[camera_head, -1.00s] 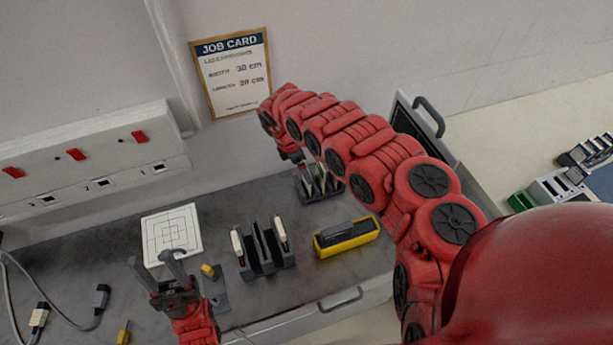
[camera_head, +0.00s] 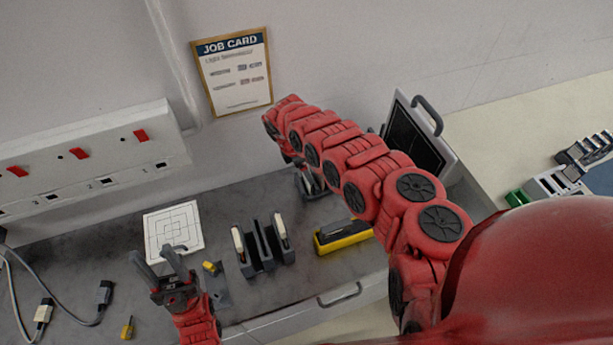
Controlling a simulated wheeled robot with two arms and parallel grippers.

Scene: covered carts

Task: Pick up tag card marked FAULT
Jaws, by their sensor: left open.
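No card with a readable FAULT mark shows. A small dark rack (camera_head: 314,190) with thin upright pieces stands at the back of the grey bench, partly hidden by my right arm; I cannot tell whether these pieces are tag cards. My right gripper (camera_head: 298,164) is at this rack, mostly hidden behind its own arm, so its jaws cannot be made out. My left gripper (camera_head: 153,257) is open and empty, low over the front of the bench, by the near edge of a white target board (camera_head: 173,232).
A black double holder (camera_head: 263,247) with white-sided pieces and a yellow tray (camera_head: 344,240) with a black block stand mid-bench. A job card (camera_head: 234,72) hangs on the wall. A socket strip (camera_head: 85,165) and loose cables (camera_head: 75,318) are at left. A black-panelled case (camera_head: 416,139) stands behind my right arm.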

